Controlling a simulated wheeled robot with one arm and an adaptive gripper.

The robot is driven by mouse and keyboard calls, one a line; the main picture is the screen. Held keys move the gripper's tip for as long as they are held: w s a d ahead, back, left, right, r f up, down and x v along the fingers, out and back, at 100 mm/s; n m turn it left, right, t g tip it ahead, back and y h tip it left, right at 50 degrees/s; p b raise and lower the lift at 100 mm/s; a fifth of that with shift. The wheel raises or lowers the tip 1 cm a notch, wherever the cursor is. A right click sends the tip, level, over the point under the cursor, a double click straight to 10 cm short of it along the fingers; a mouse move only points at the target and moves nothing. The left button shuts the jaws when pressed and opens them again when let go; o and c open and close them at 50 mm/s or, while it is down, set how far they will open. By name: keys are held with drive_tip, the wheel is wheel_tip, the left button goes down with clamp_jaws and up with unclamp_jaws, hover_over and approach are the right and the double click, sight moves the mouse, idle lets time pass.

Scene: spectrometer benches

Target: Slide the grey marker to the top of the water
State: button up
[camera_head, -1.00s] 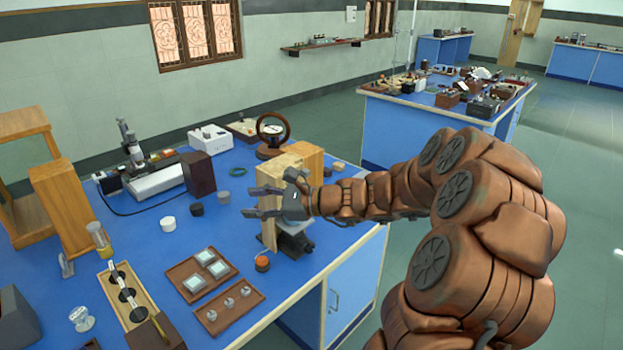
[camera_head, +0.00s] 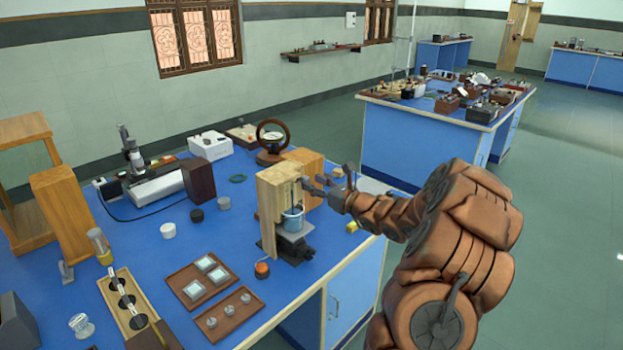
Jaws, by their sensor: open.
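A small blue-grey vessel (camera_head: 293,219) stands on a grey platform at the front of an upright wooden block stand (camera_head: 270,205). A thin dark vertical piece shows above the vessel against the wood. I cannot make out the grey marker or the water's surface at this size. My gripper (camera_head: 311,189) is open and empty. It is to the right of the stand's front face, a little above the vessel. Its fingers point left toward the stand, and I cannot tell whether they touch anything.
Trays with glass blocks (camera_head: 199,283) and small discs (camera_head: 229,312) lie in front. An orange-topped object (camera_head: 262,269) stands by the stand's base. A dark wheel-like ring (camera_head: 272,135) and a brown box (camera_head: 198,179) are behind. The blue bench's edge runs close on the right.

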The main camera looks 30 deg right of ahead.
drive_tip(key=shift+x, duration=0.95)
drive_tip(key=shift+s, duration=0.1)
clamp_jaws()
